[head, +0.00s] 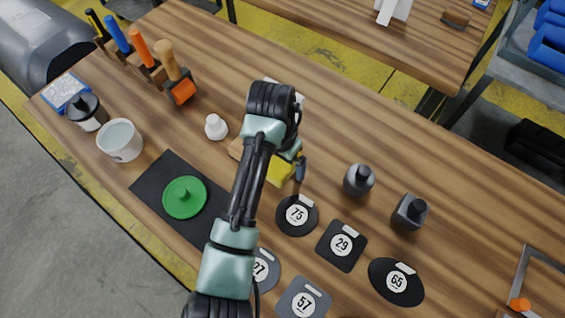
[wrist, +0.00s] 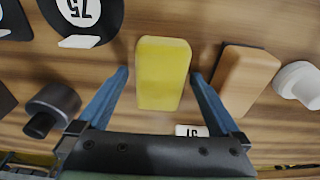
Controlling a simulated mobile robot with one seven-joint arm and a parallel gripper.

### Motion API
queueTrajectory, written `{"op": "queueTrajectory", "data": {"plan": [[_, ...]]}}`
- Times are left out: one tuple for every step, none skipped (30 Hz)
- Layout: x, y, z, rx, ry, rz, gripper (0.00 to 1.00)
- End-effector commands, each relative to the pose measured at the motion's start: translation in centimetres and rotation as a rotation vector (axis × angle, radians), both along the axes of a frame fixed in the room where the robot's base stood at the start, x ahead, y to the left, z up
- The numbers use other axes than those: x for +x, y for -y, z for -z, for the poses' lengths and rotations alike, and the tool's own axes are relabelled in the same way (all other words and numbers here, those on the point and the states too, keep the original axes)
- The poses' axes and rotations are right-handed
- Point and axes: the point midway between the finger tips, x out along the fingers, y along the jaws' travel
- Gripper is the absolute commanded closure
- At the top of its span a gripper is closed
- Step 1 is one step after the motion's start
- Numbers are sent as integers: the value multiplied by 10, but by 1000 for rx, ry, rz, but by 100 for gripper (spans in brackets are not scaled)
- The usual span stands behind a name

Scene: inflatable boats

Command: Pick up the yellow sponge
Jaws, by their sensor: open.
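The yellow sponge (wrist: 163,73) lies on the wooden table in the wrist view, between the two blue fingers of my gripper (wrist: 160,78). The fingers are open, with a gap on each side of the sponge. In the head view the sponge (head: 280,171) is partly hidden by my arm. One finger of my gripper (head: 300,168) shows beside it there. Whether the fingers are down at the height of the sponge is hard to tell.
A wooden block (wrist: 245,80) with a dark side sits close to the right finger. A white knob-like piece (wrist: 299,84) is farther right. A black disc marked 75 (head: 297,215) and a dark grey weight (head: 358,180) are nearby. A green disc (head: 184,197) lies on a black mat.

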Motion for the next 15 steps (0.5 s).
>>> {"op": "queueTrajectory", "data": {"plan": [[0,0,0,0,0,0,0],[0,0,0,0,0,0,0],[0,0,0,0,0,0,2],[0,0,0,0,0,0,7],[0,0,0,0,0,0,13],[0,0,-1,0,0,0,20],[0,0,-1,0,0,0,25],[0,0,-1,0,0,0,31],[0,0,-1,0,0,0,38],[0,0,-1,0,0,0,43],[0,0,-1,0,0,0,49],[0,0,-1,-1,1,0,56],[0,0,-1,-1,1,0,61],[0,0,-1,-1,1,0,67],[0,0,-1,-1,1,0,74]]}}
